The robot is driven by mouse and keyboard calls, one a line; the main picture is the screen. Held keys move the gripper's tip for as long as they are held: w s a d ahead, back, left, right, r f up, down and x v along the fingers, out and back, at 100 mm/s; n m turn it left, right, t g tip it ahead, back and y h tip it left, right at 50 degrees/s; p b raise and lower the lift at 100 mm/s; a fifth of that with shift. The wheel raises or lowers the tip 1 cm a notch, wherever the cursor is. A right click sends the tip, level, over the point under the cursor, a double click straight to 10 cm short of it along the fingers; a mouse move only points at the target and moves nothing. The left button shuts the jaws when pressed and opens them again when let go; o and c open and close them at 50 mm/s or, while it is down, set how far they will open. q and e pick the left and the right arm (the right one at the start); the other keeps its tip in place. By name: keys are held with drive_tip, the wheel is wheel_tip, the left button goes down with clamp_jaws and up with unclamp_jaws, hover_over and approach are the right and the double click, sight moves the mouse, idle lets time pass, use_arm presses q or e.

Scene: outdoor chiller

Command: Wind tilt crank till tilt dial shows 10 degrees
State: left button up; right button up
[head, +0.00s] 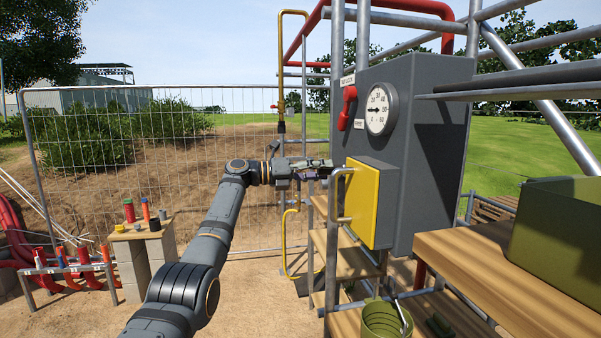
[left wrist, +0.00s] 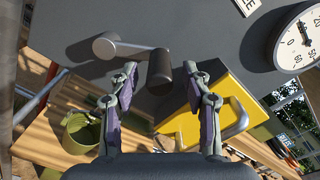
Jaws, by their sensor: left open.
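The crank (left wrist: 132,48) shows in the left wrist view on the grey cabinet face, with a round hub at left and a dark cylindrical grip (left wrist: 159,70) at its right end. My left gripper (left wrist: 165,85) is open and empty; the grip appears between and beyond its fingertips, and I cannot tell if they touch. In the head view my left gripper (head: 318,170) is beside the cabinet (head: 420,150), and the crank cannot be made out. A round white dial (head: 378,109) is on the cabinet, also in the left wrist view (left wrist: 298,38); its reading is too small to tell.
A yellow panel (head: 364,200) with a bent metal handle (head: 336,198) projects below the dial, close to the gripper. A red lever (head: 347,108) is beside the dial. A green bucket (head: 382,320) stands below. A wooden bench (head: 480,268) with a green box (head: 560,235) is at right.

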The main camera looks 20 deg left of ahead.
use_arm(q)
drive_tip(key=v, duration=0.9)
drive_tip(key=shift+s+a, duration=0.15)
drive_tip(key=shift+a, duration=0.1)
drive_tip(key=shift+f, duration=0.1)
